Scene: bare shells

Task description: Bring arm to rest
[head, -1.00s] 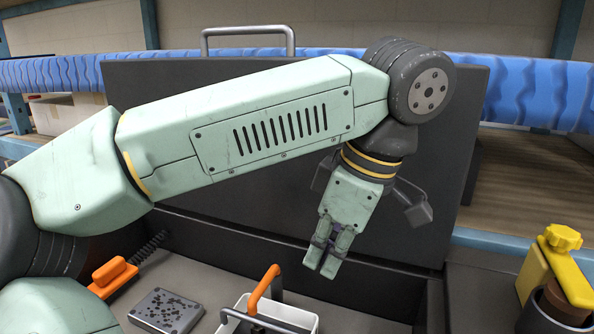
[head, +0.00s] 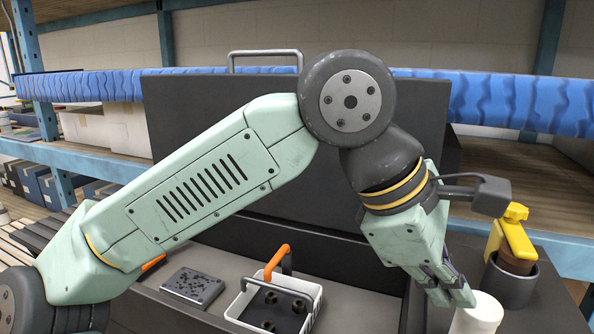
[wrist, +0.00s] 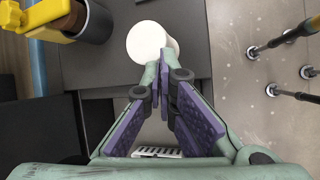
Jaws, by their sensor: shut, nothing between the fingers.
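My arm (head: 200,195) is pale green with dark joints and is bent, its elbow high in the middle of the head view. My gripper (head: 452,298) hangs down at the lower right of the head view, shut and empty. In the wrist view the fingers (wrist: 165,72) come together, with purple pads on their inner sides. A white cylinder (head: 478,314) stands just below and right of the fingertips in the head view. Its round white top (wrist: 148,40) shows just beyond the fingertips in the wrist view. I cannot tell whether they touch.
A white basket (head: 312,298) with dark parts and an orange-handled item stands in the grey bin. A speckled grey block (head: 193,285) lies left of it. A yellow-topped tool (head: 515,238) sits in a dark cup (head: 510,282) at right. The dark upright lid (head: 420,115) stands behind my arm.

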